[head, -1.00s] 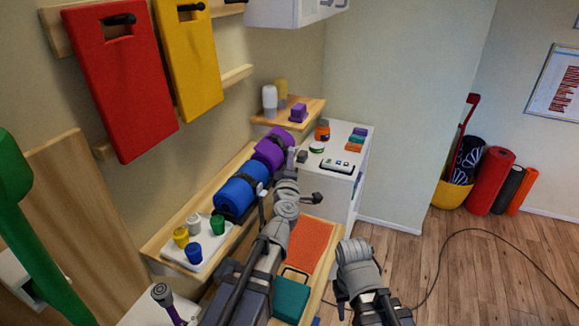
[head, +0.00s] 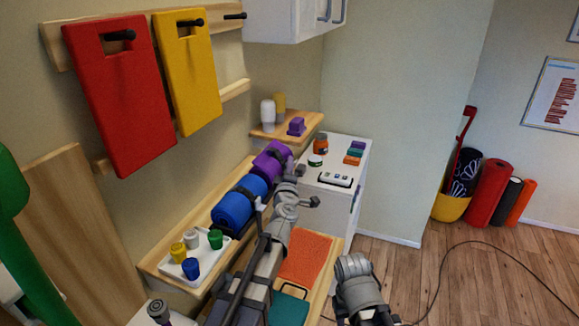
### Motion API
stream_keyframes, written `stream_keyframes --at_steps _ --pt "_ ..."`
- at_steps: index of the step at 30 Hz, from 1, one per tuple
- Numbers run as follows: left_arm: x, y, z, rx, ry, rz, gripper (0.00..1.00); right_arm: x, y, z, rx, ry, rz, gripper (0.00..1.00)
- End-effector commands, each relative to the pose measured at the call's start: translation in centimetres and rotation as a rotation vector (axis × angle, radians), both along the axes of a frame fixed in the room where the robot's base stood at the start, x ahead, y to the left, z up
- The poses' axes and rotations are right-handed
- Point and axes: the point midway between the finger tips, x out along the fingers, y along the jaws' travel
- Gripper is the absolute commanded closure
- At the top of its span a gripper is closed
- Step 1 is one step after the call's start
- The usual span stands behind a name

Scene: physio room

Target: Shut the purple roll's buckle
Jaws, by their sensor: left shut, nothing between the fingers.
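The purple roll (head: 268,158) lies on the wooden wall shelf, beyond the blue roll (head: 233,208). A dark strap goes around the purple roll near its right end. I cannot make out its buckle; my left gripper and wrist cover that side. My left gripper (head: 299,169) is at the right end of the purple roll, close to it. Its fingers are shut with nothing between them; whether they touch the roll or strap I cannot tell. My right arm shows at the bottom right, but its gripper is out of view.
A white tray (head: 211,260) with several coloured cups sits at the shelf's near end. A white cabinet (head: 338,149) with small items stands just right of the purple roll. A small upper shelf (head: 267,132) holds bottles and a purple block. An orange mat (head: 305,258) lies below.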

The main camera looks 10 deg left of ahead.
Motion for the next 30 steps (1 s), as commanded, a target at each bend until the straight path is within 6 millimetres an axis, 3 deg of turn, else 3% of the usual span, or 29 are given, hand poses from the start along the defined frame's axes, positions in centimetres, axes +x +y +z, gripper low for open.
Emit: stream_keyframes --at_steps 17,30 --pt "0.0 -0.1 -0.4 0.127 -0.025 0.001 1.00 0.0 0.0 -1.3 0.000 0.000 -0.001 0.58" --pt "0.0 -0.2 -1.4 0.461 -0.089 0.001 1.00 0.0 0.0 -4.4 0.000 0.000 -0.002 0.58"
